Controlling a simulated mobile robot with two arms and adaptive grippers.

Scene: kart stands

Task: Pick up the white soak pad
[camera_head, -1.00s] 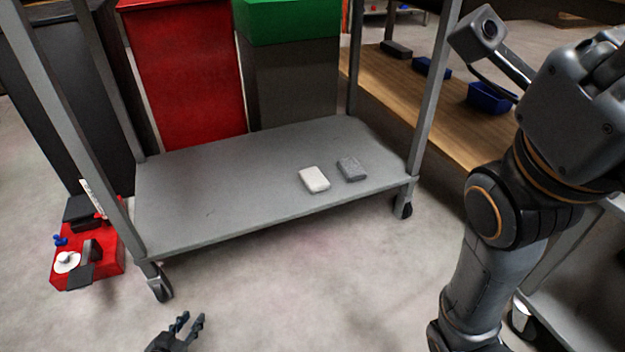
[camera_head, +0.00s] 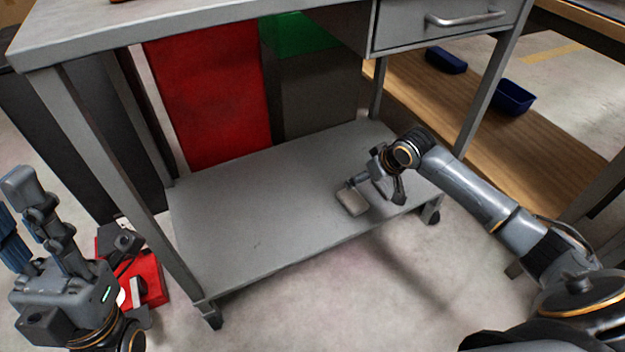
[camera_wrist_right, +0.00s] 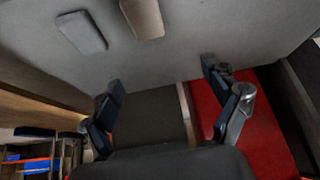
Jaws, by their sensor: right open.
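The white soak pad (camera_head: 352,201) lies flat on the lower grey shelf of the cart, near its front edge. In the right wrist view the pale pad (camera_wrist_right: 143,18) is at the top edge, partly cut off, beside a grey pad (camera_wrist_right: 82,32). My right gripper (camera_head: 376,190) is open and empty, low over the shelf just behind and right of the white pad. In the right wrist view its fingers (camera_wrist_right: 166,95) are spread, with neither pad between them. My left gripper (camera_head: 20,215) is at the left, away from the shelf; its finger gap is unclear.
A red bin (camera_head: 210,100) and a dark green-topped bin (camera_head: 315,95) stand behind. A wooden shelf with blue trays (camera_head: 512,97) is at right.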

